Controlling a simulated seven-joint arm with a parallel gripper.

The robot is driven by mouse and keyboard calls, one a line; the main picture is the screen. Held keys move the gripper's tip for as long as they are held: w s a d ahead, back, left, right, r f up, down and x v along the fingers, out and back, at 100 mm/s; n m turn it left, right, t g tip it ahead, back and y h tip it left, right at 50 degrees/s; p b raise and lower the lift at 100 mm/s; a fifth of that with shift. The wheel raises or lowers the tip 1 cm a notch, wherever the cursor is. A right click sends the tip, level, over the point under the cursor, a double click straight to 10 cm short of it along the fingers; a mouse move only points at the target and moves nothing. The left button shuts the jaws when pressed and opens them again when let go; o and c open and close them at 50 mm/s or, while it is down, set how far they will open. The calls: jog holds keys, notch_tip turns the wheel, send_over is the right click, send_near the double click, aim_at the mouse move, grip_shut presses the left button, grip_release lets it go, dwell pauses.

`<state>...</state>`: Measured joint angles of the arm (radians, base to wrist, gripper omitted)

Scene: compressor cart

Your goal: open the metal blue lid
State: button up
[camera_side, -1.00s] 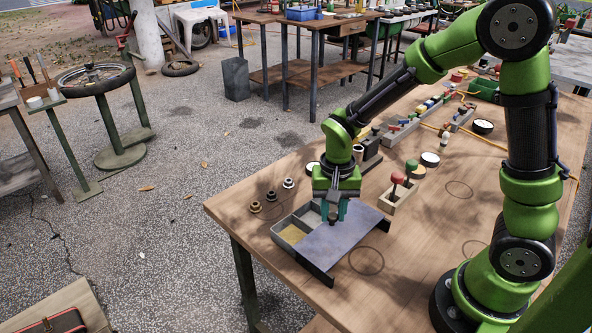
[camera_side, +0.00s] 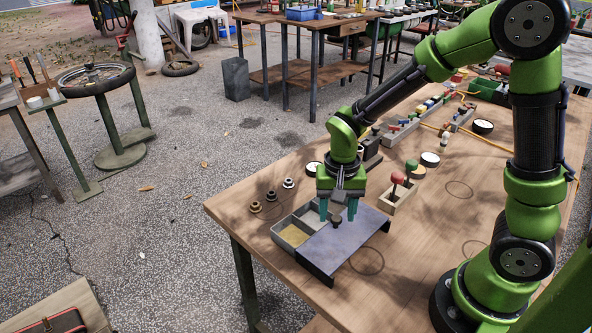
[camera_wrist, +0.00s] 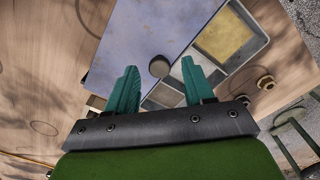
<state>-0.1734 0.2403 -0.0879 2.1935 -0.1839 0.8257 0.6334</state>
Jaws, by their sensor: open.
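My gripper (camera_side: 338,212) is open, with teal fingers apart, above and just behind the knob. In the wrist view the gripper (camera_wrist: 160,82) holds nothing between its fingers.
Several small round fittings (camera_side: 271,196) stand left of the box. White-topped round pieces (camera_side: 430,159) stand farther back. The tabletop (camera_side: 410,255) right of the lid is clear.

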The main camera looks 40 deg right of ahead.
aim_at(335, 217)
notch_tip(335, 217, up, 16)
dwell(0.3)
jog(key=shift+r, duration=0.1)
jog(key=s+r+n+t+y, duration=0.2)
jog(key=s+n+t, duration=0.3)
jog(key=s+t, duration=0.2)
jog(key=shift+s+a, duration=0.15)
jog(key=shift+s, duration=0.65)
